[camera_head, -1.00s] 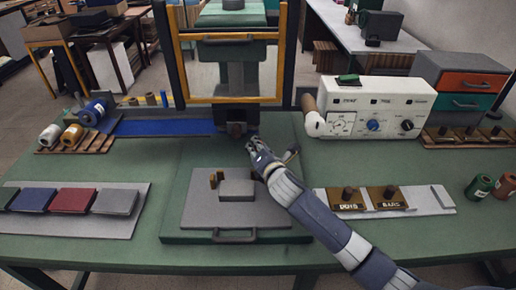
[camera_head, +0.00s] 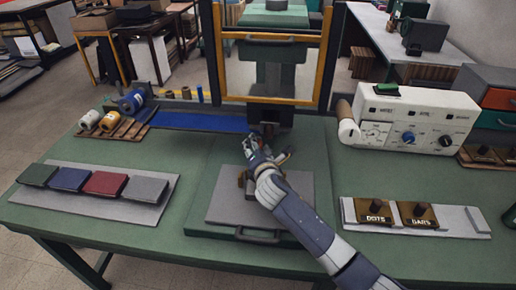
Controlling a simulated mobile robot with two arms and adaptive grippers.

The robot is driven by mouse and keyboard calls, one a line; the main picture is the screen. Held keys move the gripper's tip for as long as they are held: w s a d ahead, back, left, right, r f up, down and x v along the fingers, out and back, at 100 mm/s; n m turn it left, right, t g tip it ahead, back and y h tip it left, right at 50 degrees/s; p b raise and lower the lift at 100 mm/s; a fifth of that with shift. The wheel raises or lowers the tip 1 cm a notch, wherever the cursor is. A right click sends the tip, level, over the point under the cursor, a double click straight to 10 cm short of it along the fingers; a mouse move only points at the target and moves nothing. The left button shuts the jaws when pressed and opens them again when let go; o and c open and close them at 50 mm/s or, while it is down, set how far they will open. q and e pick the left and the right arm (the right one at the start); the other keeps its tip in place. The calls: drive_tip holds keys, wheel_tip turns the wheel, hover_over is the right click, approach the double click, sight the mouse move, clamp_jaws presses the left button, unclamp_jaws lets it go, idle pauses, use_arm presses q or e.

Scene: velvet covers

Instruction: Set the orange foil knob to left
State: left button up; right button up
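A white control box (camera_head: 412,118) stands at the back right of the green table. Its front has a pale dial (camera_head: 375,134), a blue knob (camera_head: 408,138) and a black knob (camera_head: 445,141). I see no knob that is clearly orange, and the panel labels are too small to read. My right gripper (camera_head: 266,150) is over the middle of the table, left of the box and well apart from its knobs. Its fingers look spread, with nothing visible between them. My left gripper is out of view.
A yellow-framed press (camera_head: 214,60) stands behind my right gripper. Below the gripper is a grey plate (camera_head: 222,208) with a block partly hidden by my arm. DOTS and BARS stamps (camera_head: 418,214) lie at right. Coloured covers (camera_head: 105,184) lie at left, with spools (camera_head: 110,120) behind.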

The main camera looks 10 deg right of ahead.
drive_tip(key=shift+s, duration=0.1)
drive_tip(key=v, duration=1.1)
drive_tip(key=shift+s+r, duration=0.1)
drive_tip(key=shift+s, duration=0.3)
drive_tip(key=shift+o, duration=0.2)
drive_tip(key=shift+r, duration=0.1)
